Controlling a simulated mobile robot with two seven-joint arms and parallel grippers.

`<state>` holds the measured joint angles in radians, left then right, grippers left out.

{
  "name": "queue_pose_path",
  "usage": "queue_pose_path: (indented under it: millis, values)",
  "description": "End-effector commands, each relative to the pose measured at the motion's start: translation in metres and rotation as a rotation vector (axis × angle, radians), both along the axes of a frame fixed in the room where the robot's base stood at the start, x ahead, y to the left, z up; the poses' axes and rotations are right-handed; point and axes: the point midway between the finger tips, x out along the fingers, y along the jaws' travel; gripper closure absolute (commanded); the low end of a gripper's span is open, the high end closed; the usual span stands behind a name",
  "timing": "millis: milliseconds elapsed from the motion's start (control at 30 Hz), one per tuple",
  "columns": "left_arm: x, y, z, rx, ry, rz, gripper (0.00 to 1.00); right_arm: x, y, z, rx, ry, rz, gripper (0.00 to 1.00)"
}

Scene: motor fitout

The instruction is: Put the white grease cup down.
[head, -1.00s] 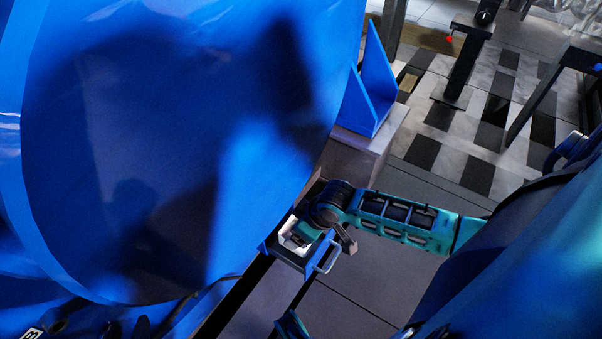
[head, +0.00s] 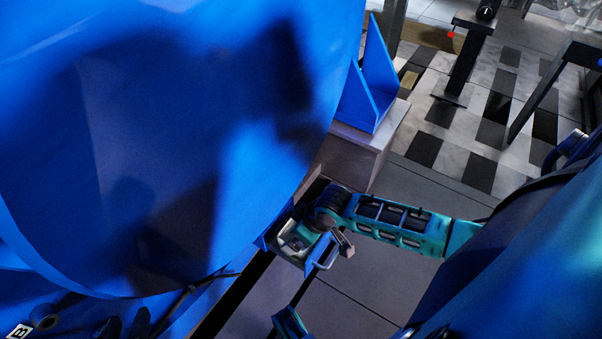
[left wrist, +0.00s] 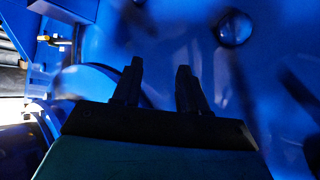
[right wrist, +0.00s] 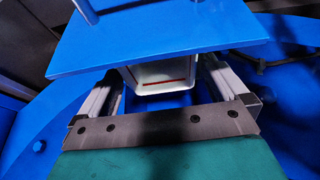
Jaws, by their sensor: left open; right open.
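The white grease cup (right wrist: 165,75), squarish with a red line inside, shows in the right wrist view below the edge of a blue plate (right wrist: 165,35). My right gripper (right wrist: 165,80) is open, with one finger on each side of the cup and visible gaps between. What the cup rests on is mostly hidden. My left gripper (left wrist: 158,72) is open and empty, facing a blue surface (left wrist: 205,55).
A large blue rounded body (head: 160,150) fills the left of the head view. A blue bracket (head: 375,85) stands on a grey block (head: 358,150) beyond the arm. Grey floor (head: 430,185) lies open to the right. A round knob (left wrist: 234,28) sticks out from the blue surface.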

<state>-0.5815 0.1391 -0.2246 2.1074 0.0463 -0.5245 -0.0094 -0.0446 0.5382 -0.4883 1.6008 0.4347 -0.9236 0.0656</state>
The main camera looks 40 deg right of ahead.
Motion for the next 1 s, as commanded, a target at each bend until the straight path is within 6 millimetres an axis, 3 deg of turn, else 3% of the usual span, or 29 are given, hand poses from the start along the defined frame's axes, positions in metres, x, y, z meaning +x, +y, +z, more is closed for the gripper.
queue_pose_path:
  millis: [167, 500, 767, 867, 1000]
  values:
    - [0.0, 0.001, 0.006, 0.001, 0.0, 0.0, 0.57, -0.003, -0.001, 0.013, 0.0, -0.001, 0.0, 0.0]
    - [-0.006, 0.009, 0.025, 0.021, 0.004, 0.007, 0.57, -0.028, -0.012, 0.079, 0.0, 0.0, 0.001, 0.0]
    - [-0.007, 0.01, 0.038, 0.024, 0.006, 0.005, 0.57, -0.04, -0.017, 0.11, 0.0, 0.001, -0.001, 0.0]
    - [-0.006, 0.01, 0.04, 0.023, 0.003, 0.005, 0.57, -0.043, -0.009, 0.113, 0.019, -0.016, 0.001, 0.0]
    - [-0.006, 0.01, 0.04, 0.023, 0.002, 0.005, 0.57, -0.046, 0.033, 0.118, 0.116, -0.135, -0.006, 0.0]
